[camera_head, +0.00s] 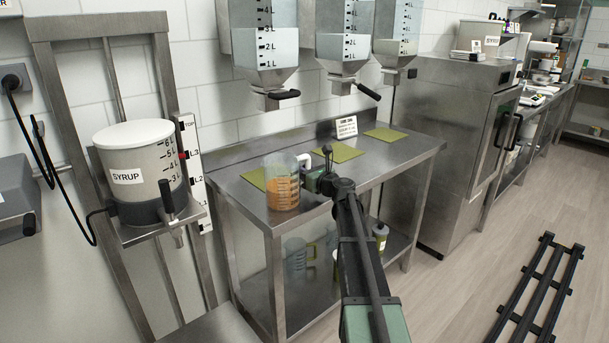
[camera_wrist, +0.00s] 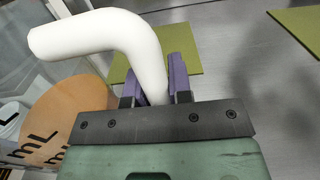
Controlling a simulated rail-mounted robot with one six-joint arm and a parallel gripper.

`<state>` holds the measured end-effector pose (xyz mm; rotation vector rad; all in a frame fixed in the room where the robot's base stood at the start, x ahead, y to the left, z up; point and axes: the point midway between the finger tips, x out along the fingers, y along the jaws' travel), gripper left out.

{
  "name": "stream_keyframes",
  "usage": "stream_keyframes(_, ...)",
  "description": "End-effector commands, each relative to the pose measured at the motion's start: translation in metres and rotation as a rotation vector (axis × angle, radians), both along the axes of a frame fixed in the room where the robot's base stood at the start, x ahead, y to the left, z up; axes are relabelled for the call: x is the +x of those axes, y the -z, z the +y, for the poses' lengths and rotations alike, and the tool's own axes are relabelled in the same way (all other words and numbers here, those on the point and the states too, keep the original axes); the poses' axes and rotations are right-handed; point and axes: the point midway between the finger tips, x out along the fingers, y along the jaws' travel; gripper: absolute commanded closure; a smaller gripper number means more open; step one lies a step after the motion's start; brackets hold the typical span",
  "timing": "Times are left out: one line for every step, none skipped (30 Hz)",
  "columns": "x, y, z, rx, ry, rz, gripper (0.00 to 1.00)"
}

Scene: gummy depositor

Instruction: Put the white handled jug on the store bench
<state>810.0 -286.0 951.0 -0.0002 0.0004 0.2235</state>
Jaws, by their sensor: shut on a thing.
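The white-handled jug (camera_head: 280,186) is clear with orange contents. It is at the left front of the steel bench (camera_head: 225,178), over or on the left green mat; I cannot tell whether its base touches. My gripper (camera_head: 314,181) is at the jug's right side, at its handle. In the wrist view, my gripper (camera_wrist: 156,80) has its purple pads on both sides of the white handle (camera_wrist: 105,30), shut on it. The jug's body with orange contents (camera_wrist: 65,118) is to the left. Which bench is the store bench is not marked legibly.
Green mats (camera_head: 384,134) and a small sign (camera_head: 346,127) are on the bench. Hoppers with black handles (camera_head: 265,50) hang above it. A syrup tank (camera_head: 140,165) stands left. Another jug (camera_head: 297,258) is on the lower shelf. A steel cabinet (camera_head: 450,150) stands right; a black rack (camera_head: 535,285) lies on the floor.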

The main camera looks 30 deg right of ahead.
Motion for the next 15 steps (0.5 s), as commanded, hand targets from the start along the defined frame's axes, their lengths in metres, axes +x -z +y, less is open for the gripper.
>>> stream_keyframes(0.0, 0.0023, 0.0, 0.003, 0.0, 0.0, 1.0)
stream_keyframes(0.0, 0.0027, 0.0, 0.0, 0.0, 0.0, 0.79)
stream_keyframes(0.0, 0.0017, 0.0, 0.0, 0.0, 0.0, 0.73)
stream_keyframes(0.0, 0.0016, 0.0, 0.0, 0.0, 0.0, 0.68)
stream_keyframes(0.0, 0.0016, 0.0, 0.0, 0.0, 0.0, 0.64)
stream_keyframes(0.0, 0.0016, 0.0, 0.0, 0.0, 0.0, 0.58)
stream_keyframes(0.0, 0.0016, 0.0, 0.0, 0.0, 0.0, 0.55)
stream_keyframes(0.0, 0.0015, 0.0, 0.0, 0.0, 0.0, 0.55)
stream_keyframes(0.0, 0.0015, 0.0, 0.0, 0.0, 0.0, 0.55)
stream_keyframes(0.0, 0.0015, 0.0, 0.0, 0.0, 0.0, 0.55)
stream_keyframes(0.0, 0.0015, 0.0, 0.0, 0.0, 0.0, 0.55)
stream_keyframes(0.0, 0.0015, 0.0, 0.0, 0.0, 0.0, 0.55)
stream_keyframes(0.0, 0.0015, 0.0, 0.0, 0.0, 0.0, 0.55)
stream_keyframes(0.0, 0.0012, 0.0, 0.0, 0.0, 0.0, 0.55)
stream_keyframes(0.0, -0.0004, 0.0, 0.0, 0.0, 0.0, 0.55)
